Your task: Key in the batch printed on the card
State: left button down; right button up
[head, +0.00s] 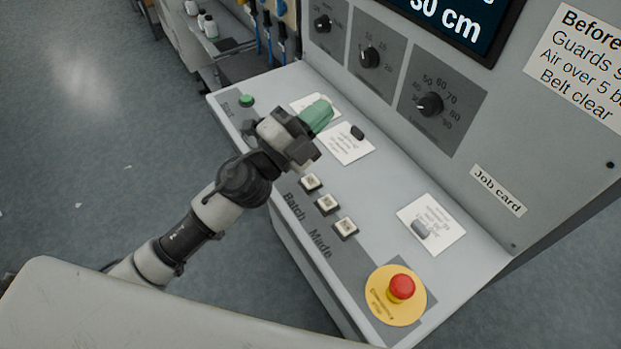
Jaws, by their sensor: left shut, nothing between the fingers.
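My left gripper (316,116) is over the upper part of the sloping console; its green fingers are shut and empty. Whether it touches the panel I cannot tell. My right gripper is not in view.
More white cards (346,150) lie beside the gripper. A green start button (246,100) is at upper left, a red emergency stop (402,287) at lower right. Dials (430,104) and a screen (465,22) reading "30 cm" are on the upright panel. Open floor lies left.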

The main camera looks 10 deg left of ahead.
pick_arm(q)
jog(key=s+d+m+g+h, duration=0.1)
jog(key=d+m+g+h, duration=0.3)
jog(key=m+g, duration=0.3)
jog(key=m+g+y, duration=0.6)
jog(key=m+y, duration=0.4)
jog(key=m, duration=0.1)
send_over(309, 179)
notch_tip(309, 179, down, 8)
jog(key=r, duration=0.1)
jog(key=shift+a+f, duration=0.1)
jog(key=shift+f, duration=0.15)
notch_tip(309, 179, down, 9)
jog(key=b, duration=0.6)
jog(key=shift+r, duration=0.1)
